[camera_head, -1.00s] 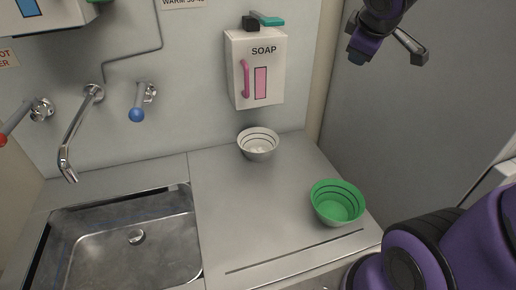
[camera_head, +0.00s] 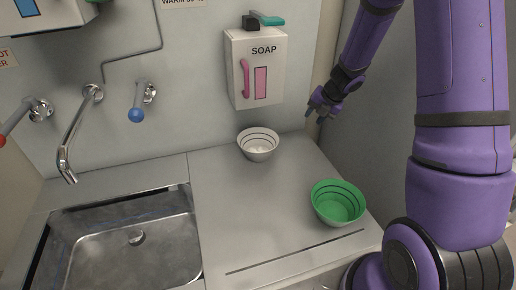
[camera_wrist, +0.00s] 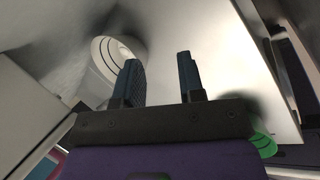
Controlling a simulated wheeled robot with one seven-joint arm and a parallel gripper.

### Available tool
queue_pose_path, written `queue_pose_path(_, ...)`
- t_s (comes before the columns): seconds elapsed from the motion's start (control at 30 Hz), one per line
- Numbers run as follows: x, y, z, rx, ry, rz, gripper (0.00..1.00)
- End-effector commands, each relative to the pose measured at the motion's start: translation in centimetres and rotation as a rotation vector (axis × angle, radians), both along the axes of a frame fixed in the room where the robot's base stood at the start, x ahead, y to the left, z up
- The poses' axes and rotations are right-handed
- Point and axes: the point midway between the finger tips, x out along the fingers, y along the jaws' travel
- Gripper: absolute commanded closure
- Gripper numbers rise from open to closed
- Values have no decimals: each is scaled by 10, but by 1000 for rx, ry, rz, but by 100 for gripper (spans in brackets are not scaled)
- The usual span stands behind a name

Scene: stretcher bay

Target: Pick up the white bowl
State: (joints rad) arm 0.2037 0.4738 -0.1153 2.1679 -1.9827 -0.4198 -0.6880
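The white bowl (camera_head: 258,146) has dark rings inside and stands upright on the steel counter below the soap dispenser. It also shows in the wrist view (camera_wrist: 104,62), beyond my left finger, which hides part of it. My gripper (camera_head: 322,106) hangs above and to the right of the bowl, close to the right wall, apart from the bowl. In the wrist view the two dark fingers of my gripper (camera_wrist: 160,78) stand apart with nothing between them.
A green bowl (camera_head: 338,204) stands on the counter (camera_head: 230,215) at the front right. A sink (camera_head: 125,240) lies at the left. The soap dispenser (camera_head: 254,75) juts from the wall above the white bowl. The middle of the counter is clear.

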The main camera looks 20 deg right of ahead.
Motion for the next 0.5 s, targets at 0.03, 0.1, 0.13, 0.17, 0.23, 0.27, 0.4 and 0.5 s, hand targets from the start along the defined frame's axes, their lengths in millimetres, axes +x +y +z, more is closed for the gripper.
queue_pose_path(0.03,-5,0,-19,6,41,67,64)
queue_pose_path(0.1,-13,0,-37,14,85,153,64)
queue_pose_path(0.13,-16,-1,-44,18,100,185,64)
queue_pose_path(0.17,-19,-1,-50,22,114,212,64)
queue_pose_path(0.23,-25,-1,-60,30,142,263,64)
queue_pose_path(0.27,-27,-1,-63,32,150,279,64)
queue_pose_path(0.4,-29,3,-69,40,168,317,64)
queue_pose_path(0.5,-24,15,-69,39,169,320,64)
